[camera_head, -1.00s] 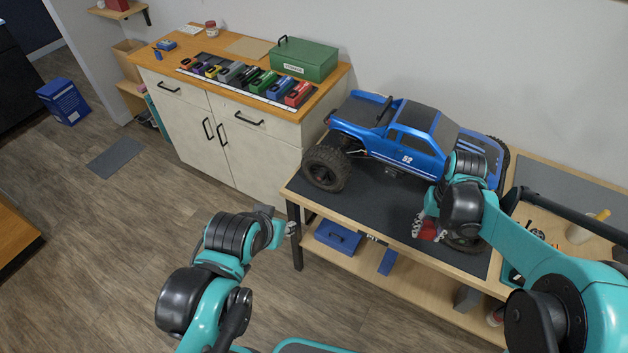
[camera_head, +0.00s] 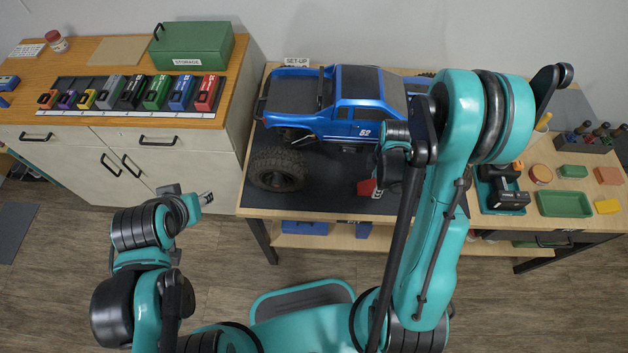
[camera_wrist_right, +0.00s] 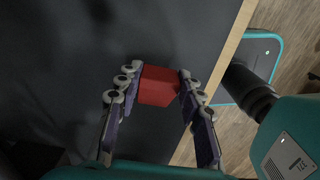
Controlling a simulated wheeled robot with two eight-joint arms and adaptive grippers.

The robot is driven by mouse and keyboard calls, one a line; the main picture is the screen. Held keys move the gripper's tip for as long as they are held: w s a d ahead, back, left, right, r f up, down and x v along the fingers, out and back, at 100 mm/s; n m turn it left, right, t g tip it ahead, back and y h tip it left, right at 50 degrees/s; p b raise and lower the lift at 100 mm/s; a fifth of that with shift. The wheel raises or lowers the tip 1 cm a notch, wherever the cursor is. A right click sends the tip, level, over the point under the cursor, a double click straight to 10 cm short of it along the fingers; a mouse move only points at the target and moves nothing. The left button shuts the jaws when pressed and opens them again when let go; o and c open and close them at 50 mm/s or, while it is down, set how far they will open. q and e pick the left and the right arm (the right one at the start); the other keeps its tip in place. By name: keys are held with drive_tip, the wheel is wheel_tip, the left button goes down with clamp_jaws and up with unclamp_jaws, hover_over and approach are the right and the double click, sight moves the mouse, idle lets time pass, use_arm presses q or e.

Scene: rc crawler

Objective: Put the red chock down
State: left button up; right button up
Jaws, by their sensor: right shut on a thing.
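The red chock (camera_wrist_right: 159,86) sits between the two fingers of my right gripper (camera_wrist_right: 156,82), which is shut on it. In the head view the chock (camera_head: 367,187) shows as a small red patch over the dark mat (camera_head: 335,200), in front of the blue truck (camera_head: 352,115). My right arm hides much of that gripper there. I cannot tell whether the chock touches the mat. The truck's rear wheel (camera_head: 277,168) is to the left of the chock; its front wheel is hidden behind my arm. My left gripper (camera_head: 206,198) is away from the table; its fingers are too small to read.
A cabinet at the left carries a row of coloured blocks (camera_head: 155,92) and a green storage box (camera_head: 193,47). Right of my arm are a tray with a black tool (camera_head: 503,190), a green tray (camera_head: 564,204) and small items. The mat in front of the truck has bare room.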

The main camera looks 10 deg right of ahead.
drive_tip(key=b, duration=0.2)
hover_over(320, 191)
drive_tip(key=d, duration=0.4)
drive_tip(key=shift+s+a, duration=0.15)
drive_tip(key=shift+s, duration=0.3)
drive_tip(key=a, duration=0.2)
drive_tip(key=w+a, duration=0.1)
drive_tip(key=shift+a, duration=0.35)
drive_tip(key=shift+f+b, duration=0.7)
drive_tip(key=shift+d, duration=0.15)
drive_tip(key=shift+f, duration=0.1)
drive_tip(key=o, duration=0.8)
drive_tip(key=shift+f, duration=0.1)
drive_tip(key=o, duration=0.4)
